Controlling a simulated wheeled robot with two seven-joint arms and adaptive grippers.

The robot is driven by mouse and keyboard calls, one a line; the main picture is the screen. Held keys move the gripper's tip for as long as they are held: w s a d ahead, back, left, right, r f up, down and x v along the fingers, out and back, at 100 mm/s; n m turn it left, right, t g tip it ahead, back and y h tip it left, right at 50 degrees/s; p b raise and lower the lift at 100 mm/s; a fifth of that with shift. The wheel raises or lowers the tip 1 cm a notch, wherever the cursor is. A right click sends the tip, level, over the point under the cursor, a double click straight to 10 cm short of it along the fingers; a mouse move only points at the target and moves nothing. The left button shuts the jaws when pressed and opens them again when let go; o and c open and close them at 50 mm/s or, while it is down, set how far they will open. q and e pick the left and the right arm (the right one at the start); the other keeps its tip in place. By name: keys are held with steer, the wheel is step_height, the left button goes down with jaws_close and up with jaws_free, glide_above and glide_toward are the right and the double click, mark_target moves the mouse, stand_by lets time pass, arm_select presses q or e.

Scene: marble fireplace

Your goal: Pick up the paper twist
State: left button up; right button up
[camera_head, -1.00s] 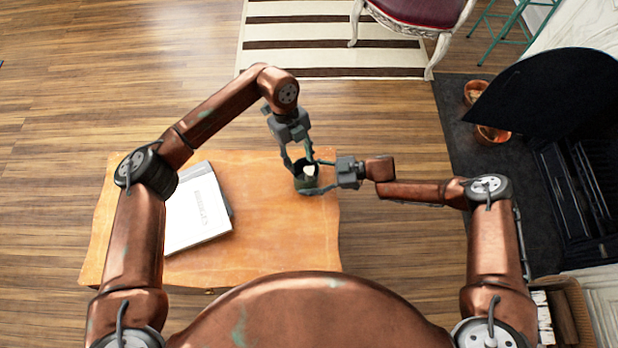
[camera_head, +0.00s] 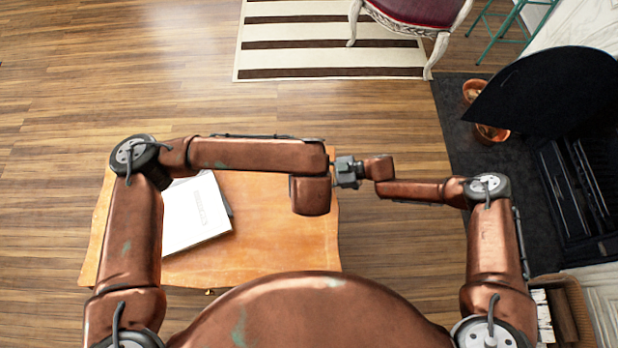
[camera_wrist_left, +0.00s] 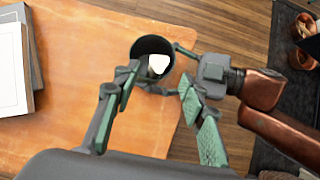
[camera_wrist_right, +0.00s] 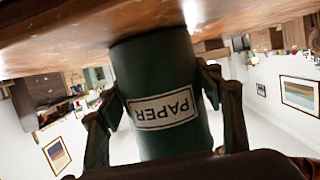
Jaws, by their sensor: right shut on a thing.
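The paper twist (camera_wrist_left: 158,65) is a small white piece inside a dark green cup (camera_wrist_left: 139,48) in the left wrist view. The cup, labelled PAPER, also shows in the right wrist view (camera_wrist_right: 160,75), standing on the table. My left gripper (camera_wrist_left: 158,82) is open, its fingers apart above and on the near side of the cup, with nothing between them. My right gripper (camera_wrist_right: 162,85) is shut on the cup, one finger on each side. In the head view my left arm hides the cup, the twist and the left gripper; the right gripper's body (camera_head: 347,172) shows beside it.
The orange wooden table (camera_head: 265,255) carries a white book (camera_head: 195,215) on its left; its front middle is clear. A dark fireplace (camera_head: 570,150) with copper pots (camera_head: 490,133) is at right. A striped rug (camera_head: 300,60) and chair (camera_head: 410,12) lie beyond.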

arm_select(q)
steer(key=shift+s+x, duration=0.15)
steer(key=shift+x, duration=1.95)
steer(key=shift+s+x, duration=0.15)
steer(key=shift+x, duration=2)
steer(key=shift+f, duration=0.2)
steer(key=shift+c, duration=0.3)
steer(key=c, duration=0.8)
